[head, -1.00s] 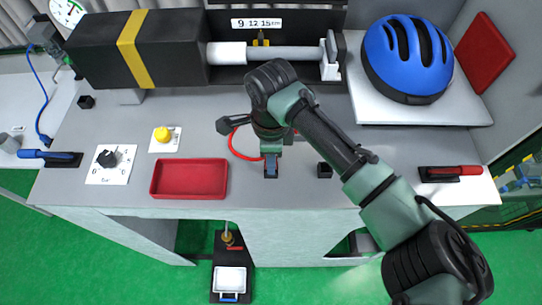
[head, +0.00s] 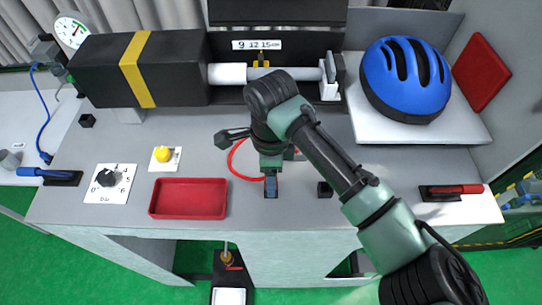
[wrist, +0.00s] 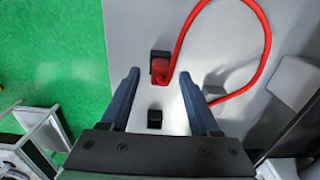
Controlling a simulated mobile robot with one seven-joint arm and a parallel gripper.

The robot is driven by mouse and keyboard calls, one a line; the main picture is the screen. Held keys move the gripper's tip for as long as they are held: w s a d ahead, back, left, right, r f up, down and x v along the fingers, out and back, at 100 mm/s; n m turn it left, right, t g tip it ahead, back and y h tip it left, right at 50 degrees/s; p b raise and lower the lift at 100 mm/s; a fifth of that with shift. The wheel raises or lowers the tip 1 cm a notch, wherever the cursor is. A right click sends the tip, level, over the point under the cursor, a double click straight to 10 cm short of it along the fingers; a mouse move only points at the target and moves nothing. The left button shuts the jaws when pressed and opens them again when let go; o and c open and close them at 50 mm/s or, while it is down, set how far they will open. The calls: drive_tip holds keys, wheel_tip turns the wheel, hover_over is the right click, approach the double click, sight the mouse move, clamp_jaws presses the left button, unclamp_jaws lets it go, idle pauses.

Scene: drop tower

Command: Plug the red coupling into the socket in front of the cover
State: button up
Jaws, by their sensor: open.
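The red coupling (wrist: 161,75) sits in a small black block on the grey bench in the wrist view, with its red hose (wrist: 267,35) looping to the right. My gripper (wrist: 158,75) is open; its two blue fingers stand either side of the coupling, apart from it as far as I can tell. In the head view my gripper (head: 271,187) hides the coupling; part of the hose (head: 232,158) shows. A bare small black block (head: 324,189) stands right of the gripper, also in the wrist view (wrist: 155,118). Another black block (head: 87,121) stands in front of the long black cover (head: 180,65).
A red tray (head: 188,212), yellow button (head: 162,154) and dial (head: 107,178) lie left of my gripper. A blue helmet (head: 405,75) stands on a plate at the back right. A red-handled lever (head: 452,190) is at the right.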

wheel_tip(320, 180, up, 11)
drive_tip(key=b, duration=0.2)
drive_tip(key=shift+f, duration=0.1)
idle(0.4)
drive_tip(key=w+a+r+n+t+y+b, duration=0.1)
drive_tip(key=w+a+r+n+t+y, duration=0.1)
drive_tip(key=w+a+r+n+t, duration=0.3)
drive_tip(key=w+a+r+n+t+y+b, duration=0.1)
drive_tip(key=a+r+n+y, duration=0.1)
drive_tip(key=a, duration=0.6)
drive_tip(key=w+a+r+n+t+y+b, duration=0.1)
drive_tip(key=a+r+n+t+y+b, duration=0.2)
drive_tip(key=r+n+t, duration=0.75)
drive_tip(key=s+d+r+t+h+b, duration=0.2)
drive_tip(key=s+d+r+t+h, duration=0.5)
drive_tip(key=s+d+r+t, duration=0.4)
drive_tip(key=s+d+r, duration=0.3)
drive_tip(key=d+r, duration=0.2)
drive_tip(key=r, duration=0.2)
drive_tip(key=shift+s+r, duration=0.15)
drive_tip(key=shift+r, duration=0.1)
